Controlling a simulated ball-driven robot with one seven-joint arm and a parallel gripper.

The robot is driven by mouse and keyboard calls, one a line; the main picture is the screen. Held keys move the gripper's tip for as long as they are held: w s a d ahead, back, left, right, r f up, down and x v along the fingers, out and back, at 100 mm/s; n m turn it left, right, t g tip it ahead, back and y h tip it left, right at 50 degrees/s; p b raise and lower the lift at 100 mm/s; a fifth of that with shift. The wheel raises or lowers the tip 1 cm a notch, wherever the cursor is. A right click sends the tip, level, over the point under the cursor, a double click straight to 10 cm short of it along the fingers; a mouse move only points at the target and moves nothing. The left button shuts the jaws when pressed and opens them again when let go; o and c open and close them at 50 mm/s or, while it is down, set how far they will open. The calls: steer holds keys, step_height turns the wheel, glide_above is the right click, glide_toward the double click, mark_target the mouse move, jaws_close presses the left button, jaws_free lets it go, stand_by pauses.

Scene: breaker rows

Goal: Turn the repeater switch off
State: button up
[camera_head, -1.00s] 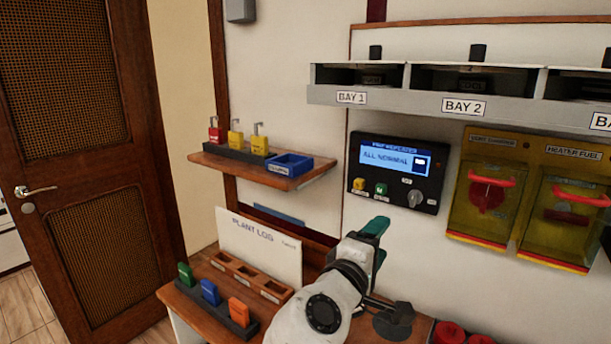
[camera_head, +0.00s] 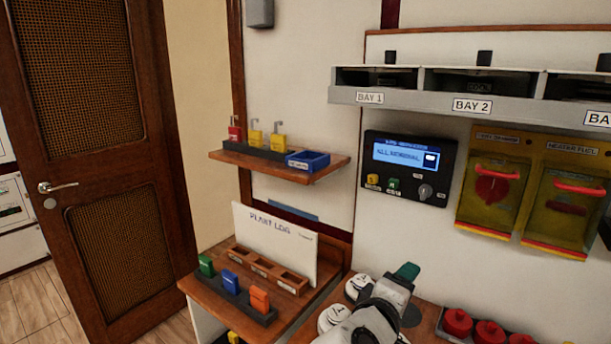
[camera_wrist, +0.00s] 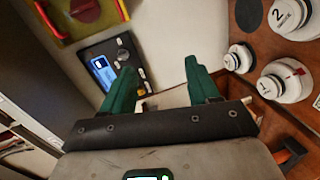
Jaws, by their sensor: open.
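The repeater panel (camera_head: 408,168) is a dark box on the wall with a lit blue screen reading "ALL NORMAL". A grey rotary switch knob (camera_head: 425,191) sits at its lower right, beside a yellow button (camera_head: 372,181) and a green button (camera_head: 393,186). The knob's exact angle is too small to read. My gripper (camera_head: 407,271) is below the panel, apart from it. In the wrist view my gripper (camera_wrist: 158,80) has two green fingers spread apart with nothing between them. The panel (camera_wrist: 112,68) shows there, tilted, beyond the left finger.
Yellow covers with red handles (camera_head: 493,190) are on the wall right of the panel. A bay shelf (camera_head: 460,102) juts out above. A small shelf (camera_head: 290,172) with padlocks is left. White round knobs (camera_wrist: 285,82) and red knobs (camera_head: 488,333) stand on the counter below.

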steer(key=s+d+f+m+g+y, duration=0.25)
steer(key=s+d+f, duration=0.25)
steer(key=s+f, duration=0.4)
steer(key=s+d+f+m+g+y, duration=0.25)
steer(key=s+d+f+g, duration=0.35)
steer(key=f, duration=0.5)
steer(key=s+f+m+g+y, duration=0.1)
steer(key=s+f, duration=0.3)
steer(key=s, duration=0.8)
steer(key=s+f+m+g+y, duration=0.1)
steer(key=s+f+m+y, duration=0.2)
steer(key=s, duration=0.8)
step_height(320, 180, down, 2)
steer(key=shift+s+a+f+m+g, duration=0.1)
steer(key=shift+s+a+m+g, duration=0.25)
steer(key=shift+s+a+m, duration=0.1)
